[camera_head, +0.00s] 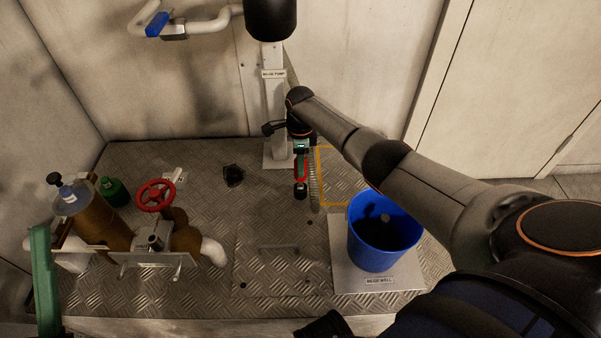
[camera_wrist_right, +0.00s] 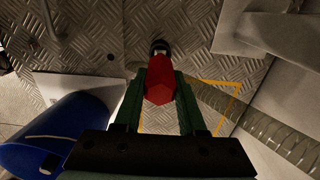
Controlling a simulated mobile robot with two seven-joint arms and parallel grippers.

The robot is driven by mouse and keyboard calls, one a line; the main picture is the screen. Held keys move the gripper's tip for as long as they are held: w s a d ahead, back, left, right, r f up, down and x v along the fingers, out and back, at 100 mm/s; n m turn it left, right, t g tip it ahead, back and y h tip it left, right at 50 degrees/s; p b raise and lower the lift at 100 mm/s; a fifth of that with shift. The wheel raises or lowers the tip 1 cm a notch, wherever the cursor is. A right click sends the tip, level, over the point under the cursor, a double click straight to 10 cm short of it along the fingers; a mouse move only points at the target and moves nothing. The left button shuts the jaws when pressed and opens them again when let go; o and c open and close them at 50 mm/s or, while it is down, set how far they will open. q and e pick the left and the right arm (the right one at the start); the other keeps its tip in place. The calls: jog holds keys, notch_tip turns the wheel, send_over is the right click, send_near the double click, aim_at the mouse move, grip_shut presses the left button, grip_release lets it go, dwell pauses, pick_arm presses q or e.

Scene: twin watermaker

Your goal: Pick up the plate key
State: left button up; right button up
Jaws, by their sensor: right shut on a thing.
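The plate key is a red, faceted piece with a dark round end. In the right wrist view the red piece (camera_wrist_right: 158,82) sits between the two green fingers of my right gripper (camera_wrist_right: 160,98), which is shut on it. The dark end points away from me toward the floor plate. In the head view my right gripper (camera_head: 302,168) points down beside the bilge pump post, with the key's dark end (camera_head: 300,192) below the fingertips. I cannot tell whether that end touches the floor.
A blue bucket (camera_head: 384,245) stands on a pale plate (camera_head: 345,283) at right. The bilge pump post (camera_head: 274,110) and a ribbed hose are close to my gripper. A red handwheel (camera_head: 154,195) and brown pipework stand at left. The central chequer plate (camera_head: 275,268) is clear.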

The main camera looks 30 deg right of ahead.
grip_shut()
jog(key=shift+r, duration=0.1)
